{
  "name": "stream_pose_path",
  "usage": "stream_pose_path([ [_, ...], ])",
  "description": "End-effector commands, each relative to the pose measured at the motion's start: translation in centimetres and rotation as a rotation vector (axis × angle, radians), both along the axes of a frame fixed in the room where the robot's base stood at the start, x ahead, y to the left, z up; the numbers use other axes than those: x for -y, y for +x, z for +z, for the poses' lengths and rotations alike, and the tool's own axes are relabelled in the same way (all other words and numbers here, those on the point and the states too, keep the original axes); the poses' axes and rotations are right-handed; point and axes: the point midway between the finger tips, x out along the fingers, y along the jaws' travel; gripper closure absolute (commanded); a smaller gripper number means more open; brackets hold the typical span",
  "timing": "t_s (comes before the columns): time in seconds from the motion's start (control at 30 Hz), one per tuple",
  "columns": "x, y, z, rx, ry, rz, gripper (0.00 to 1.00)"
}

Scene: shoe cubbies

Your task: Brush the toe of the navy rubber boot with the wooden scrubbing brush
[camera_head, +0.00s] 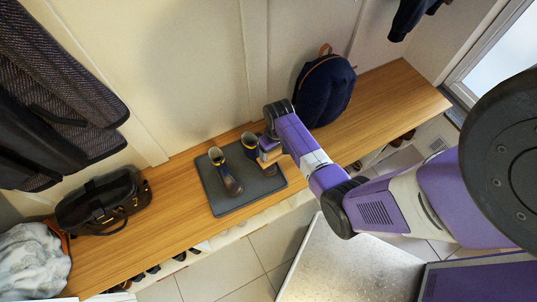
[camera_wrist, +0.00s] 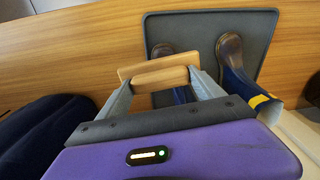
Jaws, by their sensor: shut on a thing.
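A pair of navy boots with yellow bands and brownish toes stands on a dark grey tray (camera_head: 225,203). The left boot (camera_head: 229,180) is clear in the head view and also shows in the wrist view (camera_wrist: 231,60). The right boot (camera_head: 250,141) is partly hidden by my gripper (camera_head: 268,154); its toe shows in the wrist view (camera_wrist: 162,50). My gripper is shut on the wooden brush (camera_wrist: 160,77), held across its fingers beside the right boot. The bristles are hidden, and I cannot tell whether the brush touches the boot.
The tray lies on a wooden bench (camera_head: 180,205). A navy backpack (camera_head: 324,90) stands to the right, and a black bag (camera_head: 103,203) and grey cloth (camera_head: 33,262) lie to the left. Shoes sit in cubbies below. The bench is clear between bag and tray.

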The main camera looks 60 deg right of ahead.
Motion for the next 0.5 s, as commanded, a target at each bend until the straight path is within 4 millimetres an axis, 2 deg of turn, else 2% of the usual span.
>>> stream_pose_path([
  [0.1,-0.6,0.1,-0.1,-0.010,0.011,0.072,0.88],
  [0.27,-0.6,0.1,-0.7,-0.011,0.010,0.086,0.88],
  [0.5,-0.6,0.2,-2.7,-0.010,0.010,0.085,0.88],
])
